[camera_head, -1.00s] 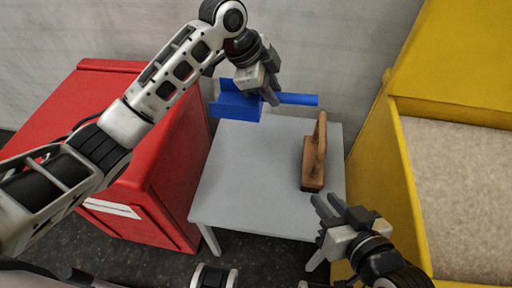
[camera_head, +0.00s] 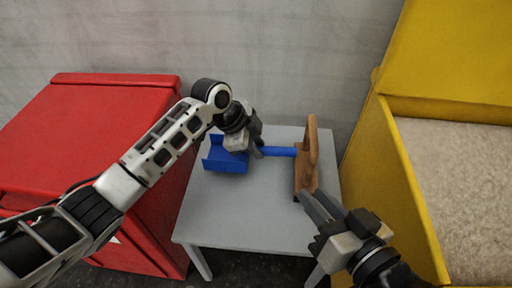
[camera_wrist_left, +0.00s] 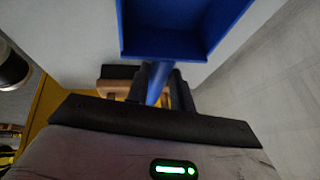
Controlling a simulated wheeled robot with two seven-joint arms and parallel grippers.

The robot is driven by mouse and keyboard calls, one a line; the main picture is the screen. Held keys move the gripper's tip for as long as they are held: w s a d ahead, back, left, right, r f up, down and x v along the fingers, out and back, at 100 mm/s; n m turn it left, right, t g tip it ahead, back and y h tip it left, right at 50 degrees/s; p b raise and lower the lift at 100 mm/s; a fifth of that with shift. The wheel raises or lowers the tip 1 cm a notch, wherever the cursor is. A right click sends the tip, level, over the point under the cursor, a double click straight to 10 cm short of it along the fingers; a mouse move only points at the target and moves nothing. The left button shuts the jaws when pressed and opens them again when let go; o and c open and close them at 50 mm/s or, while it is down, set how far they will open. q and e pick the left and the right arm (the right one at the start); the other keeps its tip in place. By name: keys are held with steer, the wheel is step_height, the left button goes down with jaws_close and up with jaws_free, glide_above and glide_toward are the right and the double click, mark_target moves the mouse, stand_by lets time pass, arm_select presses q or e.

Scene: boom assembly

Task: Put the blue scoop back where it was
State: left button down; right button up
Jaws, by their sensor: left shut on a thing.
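The blue scoop (camera_head: 226,158) is held in my left gripper (camera_head: 258,150) by its handle, over the left back part of the grey table (camera_head: 235,215). Its tray points left and its handle points right, ending close to the wooden tool. I cannot tell whether the scoop touches the table. In the left wrist view the scoop's tray (camera_wrist_left: 170,45) fills the top, with its handle between the fingers. My right gripper (camera_head: 316,203) looks open and empty, its fingertips close to the near end of the wooden tool.
A brown wooden tool with a raised handle (camera_head: 312,145) stands on the right of the table. A red cabinet (camera_head: 150,215) is on the left and a yellow bin (camera_head: 400,190) with pale grainy fill is on the right. The table's front middle is clear.

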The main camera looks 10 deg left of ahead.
arm_select(q)
steer(key=shift+r, duration=0.15)
steer(key=shift+f, duration=0.65)
arm_select(e)
steer(key=shift+r, duration=0.2)
arm_select(q)
steer(key=c, duration=1.2)
jaws_free()
steer(key=shift+r, duration=0.1)
steer(key=shift+r, duration=0.25)
steer(key=p+v, duration=0.1)
steer(key=v, duration=0.2)
steer(key=shift+w+d+r, duration=0.15)
steer(key=shift+r, duration=0.05)
steer(key=p+v, duration=0.3)
steer(key=v, duration=0.6)
steer(key=shift+p, duration=0.3)
arm_select(e)
steer(key=shift+s+d+f+n+g+h, duration=0.1)
steer(key=shift+d+f+n+g+h, duration=0.5)
steer(key=shift+f+h, duration=0.3)
